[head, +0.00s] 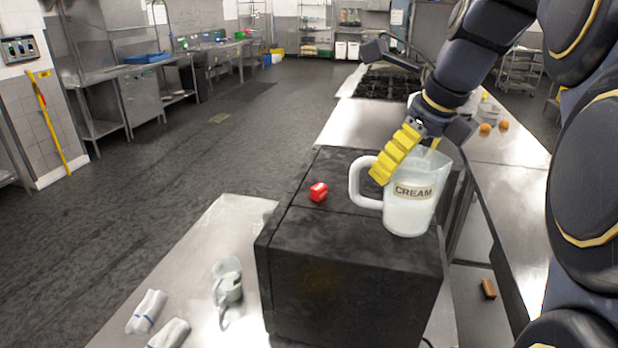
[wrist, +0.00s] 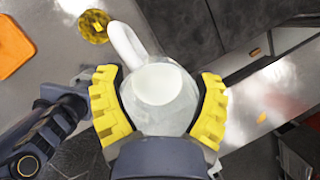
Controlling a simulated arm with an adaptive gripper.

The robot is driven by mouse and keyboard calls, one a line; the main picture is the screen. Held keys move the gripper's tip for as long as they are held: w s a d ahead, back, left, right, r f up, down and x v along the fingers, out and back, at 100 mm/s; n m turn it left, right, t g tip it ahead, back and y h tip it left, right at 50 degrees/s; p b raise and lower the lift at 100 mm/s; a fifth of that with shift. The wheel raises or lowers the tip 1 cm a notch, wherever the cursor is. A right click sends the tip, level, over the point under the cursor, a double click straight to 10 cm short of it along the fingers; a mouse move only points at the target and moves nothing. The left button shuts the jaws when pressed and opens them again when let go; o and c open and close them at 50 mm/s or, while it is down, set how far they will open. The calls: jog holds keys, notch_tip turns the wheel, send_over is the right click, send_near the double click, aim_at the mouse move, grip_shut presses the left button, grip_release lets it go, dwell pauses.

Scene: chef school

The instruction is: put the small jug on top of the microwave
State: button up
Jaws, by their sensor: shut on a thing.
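The small jug (head: 409,208) is a white, translucent jug labelled CREAM, with its handle to the left in the head view. My gripper (head: 410,170) is shut on it near its rim, one yellow finger on each side of it in the wrist view (wrist: 160,95). The jug is upright or nearly so. In the head view it overlaps the right part of the top of the black microwave (head: 345,290). In the wrist view steel and a dark surface show around the jug (wrist: 162,92). I cannot tell whether its base touches the microwave.
A small red object (head: 318,192) lies on the microwave's top, left of the jug. A clear mug (head: 228,280) and rolled white cloths (head: 148,312) are on the steel counter at the front left. A stove (head: 385,88) is behind. Small orange-brown round items (head: 485,128) lie on the right counter.

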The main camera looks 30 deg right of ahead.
jog(key=shift+s+d+r, duration=0.2)
jog(key=shift+s+r, duration=0.1)
jog(key=shift+d+y, duration=0.1)
jog(key=shift+y, duration=0.2)
jog(key=shift+w+d+f, duration=1.45)
jog(key=shift+w+f, duration=0.35)
jog(key=shift+f, duration=0.35)
jog(key=shift+w+d+f, duration=1.5)
jog(key=shift+w+f, duration=0.25)
jog(key=shift+f, duration=0.45)
jog(key=shift+w+d+f, duration=1.45)
jog(key=shift+w+f, duration=0.35)
jog(key=shift+f, duration=0.35)
jog(key=shift+f, duration=0.15)
jog(key=o, duration=1.1)
